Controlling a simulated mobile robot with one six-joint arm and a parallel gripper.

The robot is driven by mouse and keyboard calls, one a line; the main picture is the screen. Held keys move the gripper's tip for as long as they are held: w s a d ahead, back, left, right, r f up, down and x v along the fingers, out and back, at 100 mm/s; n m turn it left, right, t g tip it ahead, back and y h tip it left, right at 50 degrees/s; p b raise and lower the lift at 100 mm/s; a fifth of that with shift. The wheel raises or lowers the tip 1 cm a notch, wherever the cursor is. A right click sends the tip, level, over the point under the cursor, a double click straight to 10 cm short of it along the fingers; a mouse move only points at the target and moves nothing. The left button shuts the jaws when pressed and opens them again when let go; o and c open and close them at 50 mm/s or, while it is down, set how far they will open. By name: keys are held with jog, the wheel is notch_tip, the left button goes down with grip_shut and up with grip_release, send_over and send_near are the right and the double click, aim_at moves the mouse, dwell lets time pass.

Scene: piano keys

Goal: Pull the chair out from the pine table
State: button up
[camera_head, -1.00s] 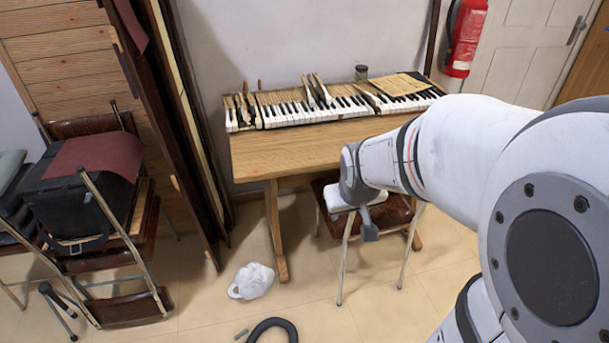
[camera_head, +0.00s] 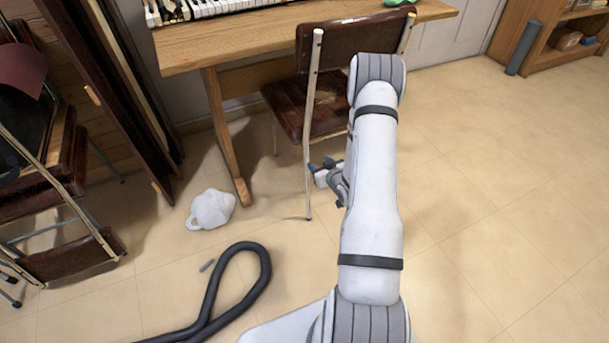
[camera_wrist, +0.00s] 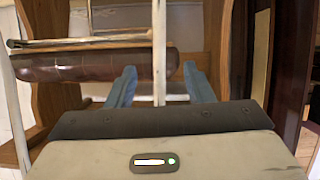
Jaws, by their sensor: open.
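The chair (camera_head: 350,42), with a dark brown back and seat and pale metal legs, stands upright at the front edge of the pine table (camera_head: 205,50). Its seat reaches partly under the tabletop. My gripper (camera_head: 314,170) is low beside the chair's left rear leg (camera_head: 307,135). In the wrist view my gripper (camera_wrist: 160,75) is open, its two blue fingers apart. A pale upright chair leg (camera_wrist: 159,40) appears between them, with no finger visibly touching it. The brown seat edge (camera_wrist: 90,64) shows at left. My arm hides part of the chair's right side.
Stacked chairs (camera_head: 65,150) and leaning dark boards (camera_head: 125,90) stand further left. Piano keys (camera_head: 215,8) lie on the table. The floor at right is clear, with a shelf (camera_head: 565,45) behind.

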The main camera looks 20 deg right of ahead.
jog(key=t+b, duration=0.2)
send_near(308, 170)
notch_tip(308, 170, up, 4)
jog(key=s, duration=0.2)
jog(key=shift+m, duration=0.3)
jog(key=b+x, duration=0.1)
jog(key=x, duration=0.3)
jog(key=b+x, duration=0.2)
jog(key=x, duration=0.2)
jog(key=f+b+x, duration=0.1)
jog(key=b+x, duration=0.1)
jog(key=x, duration=0.2)
jog(key=shift+f, duration=0.15)
jog(key=shift+w, duration=0.6)
grip_shut()
jog(key=shift+s, duration=0.1)
